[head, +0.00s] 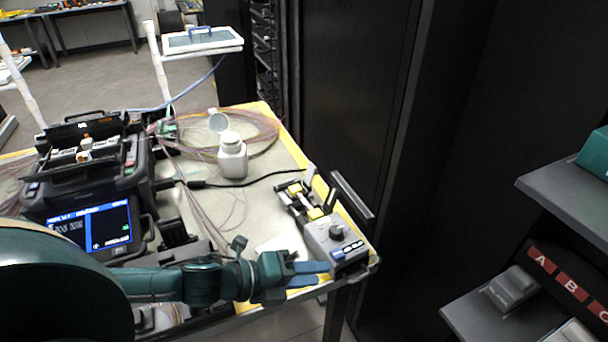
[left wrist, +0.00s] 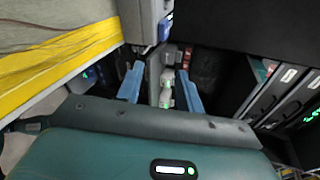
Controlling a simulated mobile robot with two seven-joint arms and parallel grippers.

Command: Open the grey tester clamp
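The grey tester (head: 335,245) sits at the table's front right corner, with a dark knob and blue buttons. A long dark bar (head: 352,195) stands tilted above its far right side; I cannot tell whether it is the clamp's lid. My left gripper (head: 312,274) is just left of the tester's front, its blue fingers pointing at it. In the left wrist view the fingers (left wrist: 162,90) are apart with nothing held between them. A grey casing with a blue part (left wrist: 145,20), likely the tester, shows beyond the fingers at the top. My right gripper is out of view.
A yellow-and-black fixture (head: 300,198) stands behind the tester. A white bottle (head: 232,158) and a fusion splicer (head: 90,190) are on the yellow-edged table (head: 270,205). A dark cabinet (head: 350,80) rises behind. Shelves (head: 570,190) are at right.

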